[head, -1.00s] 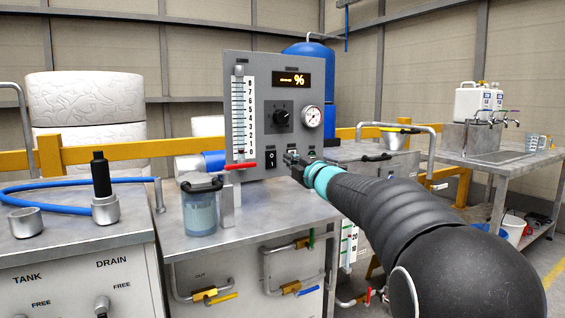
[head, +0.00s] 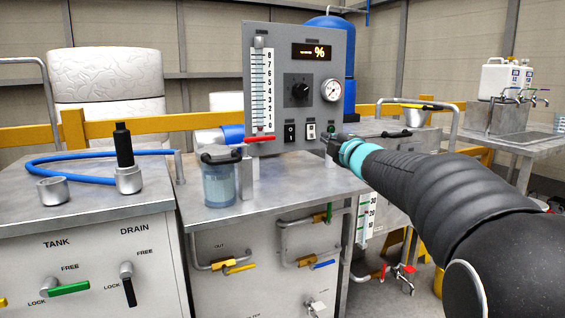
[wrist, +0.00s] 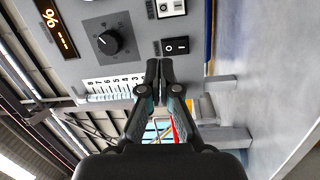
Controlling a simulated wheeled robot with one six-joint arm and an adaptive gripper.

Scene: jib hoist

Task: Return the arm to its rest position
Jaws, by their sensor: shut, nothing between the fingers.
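My gripper (head: 333,142) is at the end of my dark arm with a teal ring, in front of the lower right of the grey control panel (head: 268,80). In the wrist view my gripper (wrist: 160,68) has its fingers together with nothing held. The panel's black rocker switch (wrist: 176,45) lies just beyond the fingertips there, beside a white switch (wrist: 171,8). I cannot tell from these views whether the fingertips touch the panel.
A jar of bluish liquid (head: 219,182) with a dark handle stands on the metal cabinet, near a red-handled valve (head: 260,138). A blue hose (head: 60,158) lies on the left cabinet. A steel bench (head: 520,142) with white jugs stands at the right.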

